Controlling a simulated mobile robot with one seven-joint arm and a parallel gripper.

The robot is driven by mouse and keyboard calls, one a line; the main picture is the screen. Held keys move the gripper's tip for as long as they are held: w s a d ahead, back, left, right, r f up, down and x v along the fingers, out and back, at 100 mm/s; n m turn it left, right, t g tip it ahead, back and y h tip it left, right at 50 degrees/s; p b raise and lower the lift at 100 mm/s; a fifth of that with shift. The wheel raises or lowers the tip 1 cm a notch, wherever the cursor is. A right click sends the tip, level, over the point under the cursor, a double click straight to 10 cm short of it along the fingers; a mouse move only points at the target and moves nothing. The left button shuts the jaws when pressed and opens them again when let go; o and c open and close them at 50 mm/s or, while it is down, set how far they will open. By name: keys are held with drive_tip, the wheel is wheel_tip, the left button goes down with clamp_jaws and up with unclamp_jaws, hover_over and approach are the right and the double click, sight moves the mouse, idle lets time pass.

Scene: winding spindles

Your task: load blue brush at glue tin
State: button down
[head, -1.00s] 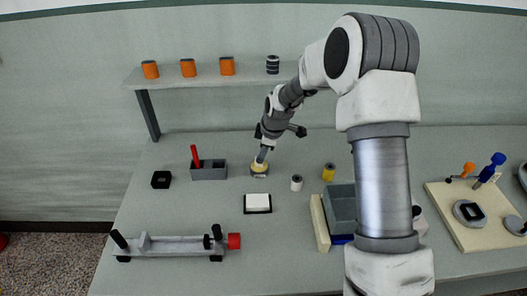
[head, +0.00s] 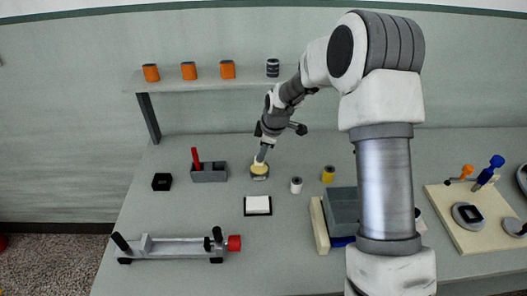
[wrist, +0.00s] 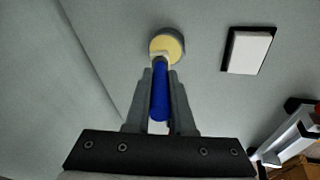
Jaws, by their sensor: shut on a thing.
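My gripper (wrist: 160,100) is shut on the blue brush (wrist: 160,97), seen in the wrist view as a blue handle between the two fingers. The brush's far end reaches the glue tin (wrist: 165,46), a round tin with a pale yellow top. In the head view my gripper (head: 262,153) is directly above the glue tin (head: 260,171), which stands on the table. The brush tip meets the yellow surface; how deep it goes I cannot tell. The brush is hard to make out in the head view.
Left of the tin is a grey holder (head: 209,172) with a red-handled brush (head: 195,159). A white pad (head: 257,205) lies in front. A white spool (head: 296,185) and a yellow spool (head: 328,174) stand to the right. A shelf (head: 200,82) with orange spools is behind.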

drive_tip(key=shift+r+p, duration=1.15)
drive_tip(key=shift+r, duration=1.45)
